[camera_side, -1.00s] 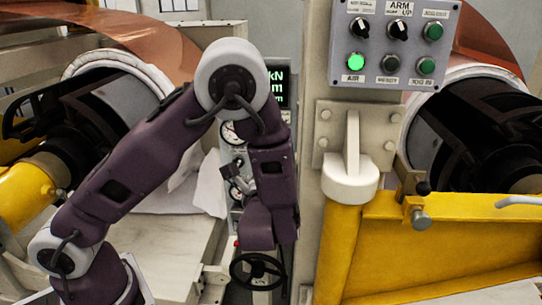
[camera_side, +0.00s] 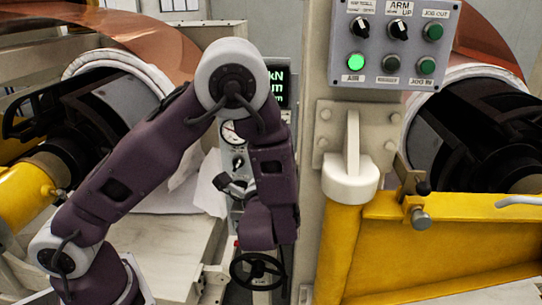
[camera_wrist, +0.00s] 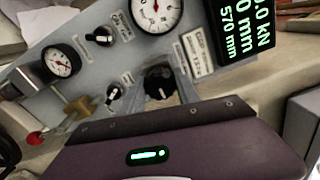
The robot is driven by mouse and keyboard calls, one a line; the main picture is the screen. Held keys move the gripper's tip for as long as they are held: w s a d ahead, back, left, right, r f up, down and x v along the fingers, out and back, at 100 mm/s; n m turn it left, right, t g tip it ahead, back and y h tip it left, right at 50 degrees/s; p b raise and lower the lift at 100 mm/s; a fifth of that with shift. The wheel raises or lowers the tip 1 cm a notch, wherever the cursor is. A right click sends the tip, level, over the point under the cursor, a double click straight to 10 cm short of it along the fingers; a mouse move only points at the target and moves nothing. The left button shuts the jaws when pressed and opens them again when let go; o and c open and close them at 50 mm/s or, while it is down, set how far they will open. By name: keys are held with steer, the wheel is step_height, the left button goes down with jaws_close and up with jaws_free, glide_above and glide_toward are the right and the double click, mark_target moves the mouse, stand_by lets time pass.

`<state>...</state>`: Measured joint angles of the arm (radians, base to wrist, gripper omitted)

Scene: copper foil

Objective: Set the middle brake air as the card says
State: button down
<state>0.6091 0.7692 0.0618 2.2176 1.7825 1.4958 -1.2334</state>
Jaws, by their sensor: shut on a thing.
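A grey control panel (camera_wrist: 75,95) fills the upper left of the wrist view, tilted. It carries a large white dial gauge (camera_wrist: 155,12), a smaller gauge (camera_wrist: 62,60), a small black knob (camera_wrist: 99,36), another small knob (camera_wrist: 113,93) and a larger black knob (camera_wrist: 159,83). The knob labels are too small to read. My gripper (camera_wrist: 164,88) is shut on the larger black knob, its body covering the lower part of the wrist view. In the side view my gripper (camera_side: 230,186) is at the panel front, below a white gauge (camera_side: 233,132).
A black display (camera_wrist: 243,35) with green digits, including 570 mm, stands beside the panel. A black handwheel (camera_side: 257,270) is below my wrist. A yellow beam (camera_side: 440,245) and a button box (camera_side: 393,43) are to the right. Copper rolls flank the panel.

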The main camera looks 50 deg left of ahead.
steer(key=c, duration=0.9)
jaws_free()
steer(key=shift+d, duration=0.1)
steer(key=v, duration=0.7)
steer(key=s+a+r+n+g+h, duration=0.1)
steer(key=s+a+n+g, duration=0.4)
steer(key=s, duration=0.3)
steer(key=s+a+r+n+g+h, duration=0.1)
steer(key=s+a+n+g, duration=0.2)
steer(key=s+a+g, duration=0.35)
steer(key=s+d+r+n+t+h, duration=0.1)
steer(key=s+d+r+t+h, duration=0.1)
steer(key=d+h, duration=0.3)
steer(key=s+d+r+n+t+h, duration=0.2)
steer(key=s+d+h, duration=0.2)
steer(key=d, duration=0.5)
steer(key=shift+h, duration=0.9)
